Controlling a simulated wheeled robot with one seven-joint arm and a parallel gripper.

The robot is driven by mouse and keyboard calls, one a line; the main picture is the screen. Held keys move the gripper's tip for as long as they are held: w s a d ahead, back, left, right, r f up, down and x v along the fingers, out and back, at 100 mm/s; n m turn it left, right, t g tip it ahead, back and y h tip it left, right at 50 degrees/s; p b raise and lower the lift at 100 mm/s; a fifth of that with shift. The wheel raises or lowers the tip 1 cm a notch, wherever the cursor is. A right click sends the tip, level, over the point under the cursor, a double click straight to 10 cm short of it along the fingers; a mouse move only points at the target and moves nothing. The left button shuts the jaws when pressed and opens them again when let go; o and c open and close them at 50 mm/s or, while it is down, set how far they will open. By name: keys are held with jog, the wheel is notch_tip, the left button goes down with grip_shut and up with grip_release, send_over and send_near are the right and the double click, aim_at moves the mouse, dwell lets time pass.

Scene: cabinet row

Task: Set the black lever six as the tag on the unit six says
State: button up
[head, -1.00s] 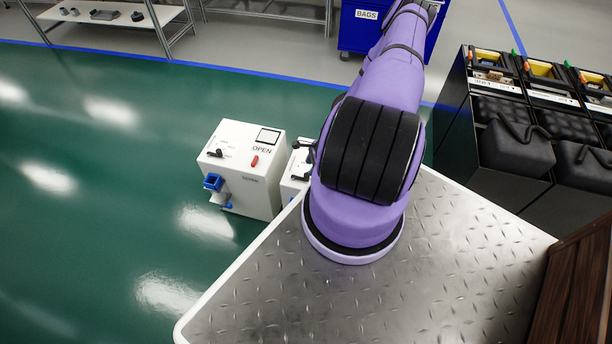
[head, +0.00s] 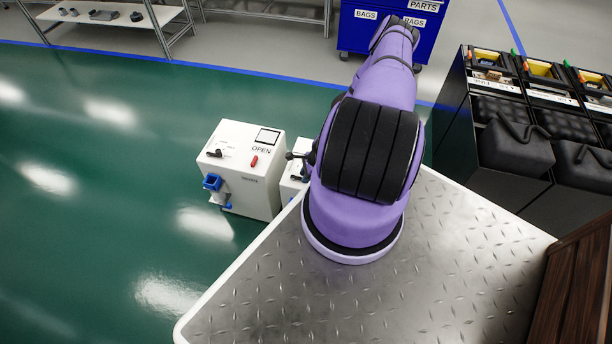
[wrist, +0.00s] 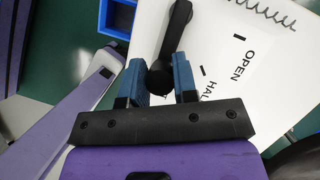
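In the wrist view the black lever (wrist: 177,30) runs down a white panel, and its rounded end lies between my gripper's blue fingertips (wrist: 160,80). The fingers sit close against both sides of that end, with no clear gap. The panel of the unit six (wrist: 222,85) carries the words OPEN and HALF, with tick marks beside them, to the right of the lever. In the head view my purple arm covers most of this unit (head: 291,186) and hides my gripper. Its tag cannot be read in either view.
A neighbouring white unit (head: 245,190) stands left of it, with its own black lever, red part, blue bracket and a tag reading OPEN. Black bins (head: 515,150) stand at the right and a blue cart (head: 365,35) behind. Green floor (head: 90,200) at the left is clear.

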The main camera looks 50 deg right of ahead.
jog(key=shift+d, duration=0.1)
jog(key=shift+c, duration=0.3)
jog(key=n, duration=0.1)
jog(key=w+d+n+g, duration=0.1)
jog(key=n, duration=0.2)
jog(key=shift+w+d+n+y, duration=0.15)
jog(key=shift+d+n+y, duration=0.15)
jog(key=shift+d+y, duration=0.1)
jog(key=w+n+g, duration=0.1)
jog(key=n, duration=0.1)
jog(key=w+d+n+g, duration=0.1)
jog(key=n, duration=0.1)
jog(key=shift+n, duration=0.3)
jog(key=n, duration=0.1)
jog(key=w+n+g, duration=0.1)
jog(key=n, duration=0.1)
jog(key=w+n, duration=0.1)
jog(key=shift+d+g, duration=0.25)
jog(key=shift+g, duration=0.15)
jog(key=shift+w+a+n+g+h, duration=0.1)
jog(key=shift+w+n+g+h, duration=0.35)
jog(key=shift+n, duration=0.8)
jog(key=shift+w+a+n+g+h, duration=0.1)
jog(key=shift+w+n+g+h, duration=0.3)
jog(key=shift+n, duration=0.85)
jog(key=shift+w, duration=0.2)
jog(key=o, duration=0.9)
jog(key=shift+r, duration=0.1)
